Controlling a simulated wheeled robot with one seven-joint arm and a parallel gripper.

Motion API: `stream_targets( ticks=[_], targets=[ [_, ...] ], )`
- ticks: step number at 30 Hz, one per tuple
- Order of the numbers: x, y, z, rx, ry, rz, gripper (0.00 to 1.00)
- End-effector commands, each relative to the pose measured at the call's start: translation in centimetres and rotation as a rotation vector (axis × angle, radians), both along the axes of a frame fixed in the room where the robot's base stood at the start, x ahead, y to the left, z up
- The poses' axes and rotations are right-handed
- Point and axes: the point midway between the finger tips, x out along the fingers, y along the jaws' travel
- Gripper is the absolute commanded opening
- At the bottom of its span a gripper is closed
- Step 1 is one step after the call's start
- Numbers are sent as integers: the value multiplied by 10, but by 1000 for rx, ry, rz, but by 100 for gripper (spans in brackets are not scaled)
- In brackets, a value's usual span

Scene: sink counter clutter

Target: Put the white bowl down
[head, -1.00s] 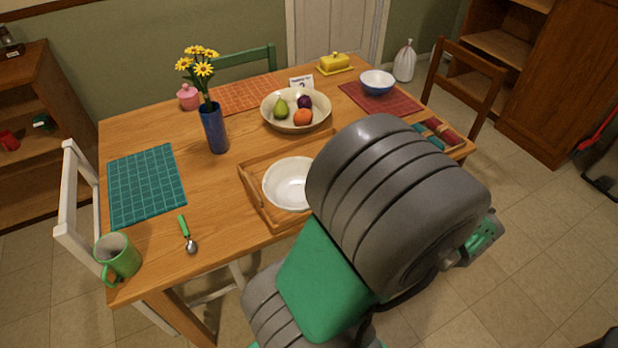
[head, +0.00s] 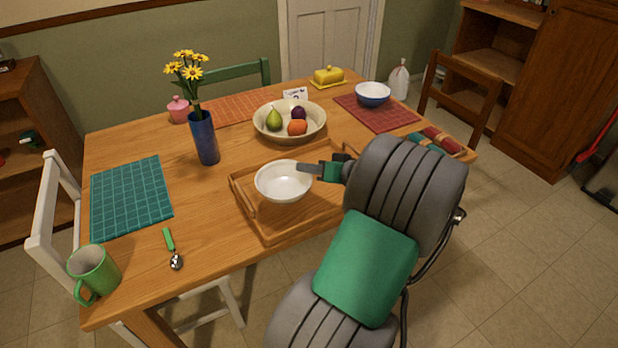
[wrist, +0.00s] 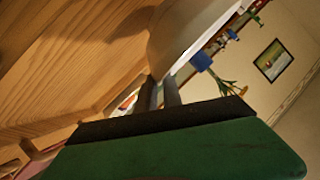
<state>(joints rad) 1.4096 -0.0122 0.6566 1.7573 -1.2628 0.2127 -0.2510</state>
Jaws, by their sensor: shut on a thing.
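The white bowl (head: 283,183) is upright over the wooden tray (head: 284,234) in the head view. My gripper (head: 312,168) is shut on the bowl's right rim. In the wrist view the bowl (wrist: 185,30) shows at the top, with its rim between my gripper's fingers (wrist: 161,92). The bowl seems to be a little above the tray floor, and a shadow lies on the wood beside it in the wrist view. The part of the tray beneath the bowl is hidden.
A fruit bowl (head: 262,128) stands behind the tray, and a blue vase of yellow flowers (head: 205,138) to its left. A spoon (head: 171,246) and a green mug (head: 93,273) are at the front left. A teal mat (head: 130,197) lies empty at the left.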

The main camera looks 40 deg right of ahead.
Motion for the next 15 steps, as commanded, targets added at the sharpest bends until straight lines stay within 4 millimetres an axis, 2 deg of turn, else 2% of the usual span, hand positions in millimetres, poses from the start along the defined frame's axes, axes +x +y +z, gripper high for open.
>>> stream_targets(
  ticks=[1, 4, 14, 15],
  targets=[
    [-1, 1, -13, 6, 0, 0, 0],
    [-1, 1, -26, 5, 0, 1, 0],
    [-1, 1, -30, 2, 1, 1, 0],
    [-2, 1, -30, 2, 2, 0, 13]
  ],
)
